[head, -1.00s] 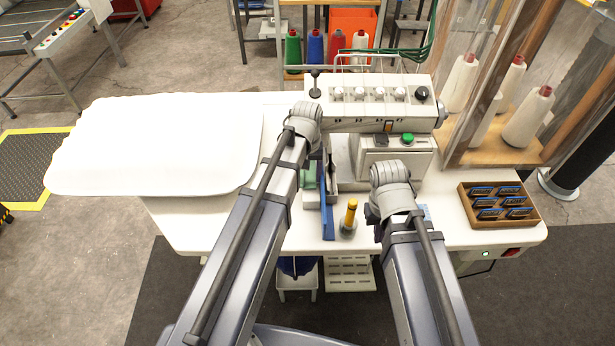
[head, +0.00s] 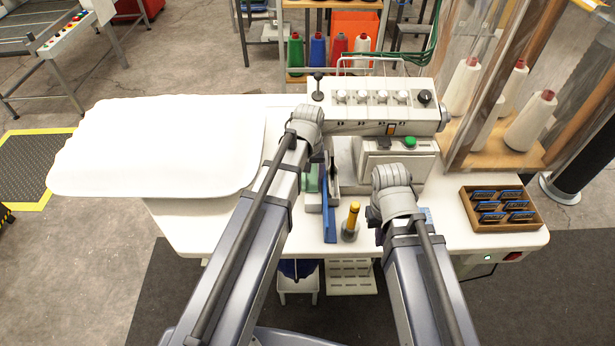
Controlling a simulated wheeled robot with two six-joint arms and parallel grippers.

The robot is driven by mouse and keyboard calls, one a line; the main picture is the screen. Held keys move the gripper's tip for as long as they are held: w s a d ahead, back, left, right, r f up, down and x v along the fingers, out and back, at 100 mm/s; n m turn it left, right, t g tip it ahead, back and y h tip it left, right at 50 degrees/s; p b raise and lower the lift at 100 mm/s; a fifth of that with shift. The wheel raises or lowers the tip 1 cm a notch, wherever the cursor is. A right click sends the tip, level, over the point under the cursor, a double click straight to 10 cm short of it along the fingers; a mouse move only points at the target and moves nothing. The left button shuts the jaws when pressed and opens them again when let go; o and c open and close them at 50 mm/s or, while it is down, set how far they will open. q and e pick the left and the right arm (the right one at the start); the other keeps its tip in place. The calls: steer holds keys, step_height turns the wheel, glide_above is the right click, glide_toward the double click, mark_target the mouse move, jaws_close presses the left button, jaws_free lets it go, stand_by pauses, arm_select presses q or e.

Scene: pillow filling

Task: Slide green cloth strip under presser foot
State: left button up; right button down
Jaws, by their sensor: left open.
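The sewing machine (head: 375,105) is white, with knobs on top and a green button, at the back of the white table. A small green patch, which looks like the green cloth strip (head: 311,181), shows beside a blue upright guide (head: 328,212); the rest of it is hidden by my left arm. My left gripper (head: 316,160) is open, pointing down just above the green patch at the machine's left side. Its fingertips are mostly hidden. The presser foot is hidden behind my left wrist. My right gripper (head: 374,217) is low in front of the machine; its fingers are hidden.
A yellow-topped bottle (head: 352,220) stands between the blue guide and my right gripper. A large white pillow (head: 160,145) covers the table's left. A wooden tray (head: 499,226) with blue-marked pieces is at right. White thread cones (head: 530,120) stand behind a clear panel.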

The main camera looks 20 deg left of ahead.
mark_target(310, 184)
arm_select(q)
steer(key=shift+s+d, duration=0.2)
steer(key=shift+d, duration=0.1)
steer(key=shift+w+r+p, duration=0.15)
steer(key=shift+r+p, duration=0.25)
steer(key=shift+p, duration=0.25)
arm_select(e)
steer(key=shift+w+r, duration=0.2)
steer(key=shift+r, duration=0.2)
arm_select(q)
step_height(310, 184, up, 7)
steer(key=p, duration=0.7)
steer(key=shift+a, duration=0.25)
arm_select(e)
step_height(310, 184, up, 7)
steer(key=shift+s+d, duration=0.1)
